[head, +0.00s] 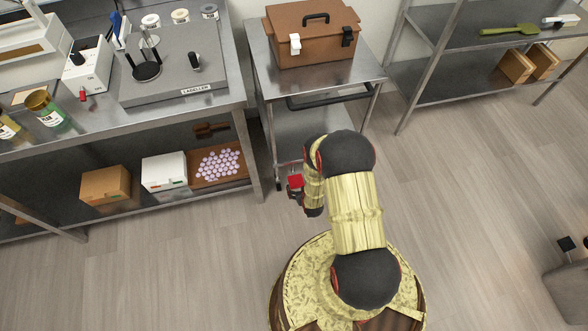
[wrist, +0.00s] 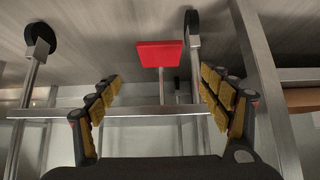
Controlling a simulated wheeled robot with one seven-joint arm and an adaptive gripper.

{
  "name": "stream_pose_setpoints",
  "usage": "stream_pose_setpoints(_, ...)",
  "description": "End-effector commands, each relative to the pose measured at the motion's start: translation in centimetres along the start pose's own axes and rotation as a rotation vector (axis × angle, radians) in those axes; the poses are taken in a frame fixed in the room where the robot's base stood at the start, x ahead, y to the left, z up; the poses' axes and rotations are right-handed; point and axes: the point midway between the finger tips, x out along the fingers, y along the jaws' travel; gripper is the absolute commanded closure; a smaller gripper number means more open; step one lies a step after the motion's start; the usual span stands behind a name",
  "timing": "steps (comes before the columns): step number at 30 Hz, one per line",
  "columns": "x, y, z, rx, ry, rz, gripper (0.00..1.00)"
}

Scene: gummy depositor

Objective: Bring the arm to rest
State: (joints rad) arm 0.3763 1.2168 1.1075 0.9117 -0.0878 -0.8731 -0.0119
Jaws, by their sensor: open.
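My arm (head: 355,215) is gold and black and stands bent above my round base in the head view. Its far end points down and left, near the lower part of the metal cart (head: 312,84). My gripper (wrist: 160,88) is open in the wrist view, its yellow-padded fingers spread wide with nothing held between them. A red square plate (wrist: 160,53) on a short post shows beyond the fingers, apart from them. In the head view the fingers cannot be made out clearly. A red part (head: 296,181) shows there beside the arm's end.
A brown toolbox (head: 312,35) sits on the cart. A steel workbench (head: 235,100) stands at left, with boxes on its lower shelf. A shelf rack (head: 440,93) stands at upper right. A grey bin (head: 570,295) is at right. Floor right of my base is clear.

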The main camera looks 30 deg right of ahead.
Motion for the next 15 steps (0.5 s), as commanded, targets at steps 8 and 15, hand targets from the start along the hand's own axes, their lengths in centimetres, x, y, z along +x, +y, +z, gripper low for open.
stream_pose_setpoints(8, 0.0, 0.0, 0.2, 0.000, -0.009, 0.000, 0.21)
stream_pose_setpoints(15, -1.5, -0.2, 6.9, 0.008, -0.229, -0.001, 0.21)
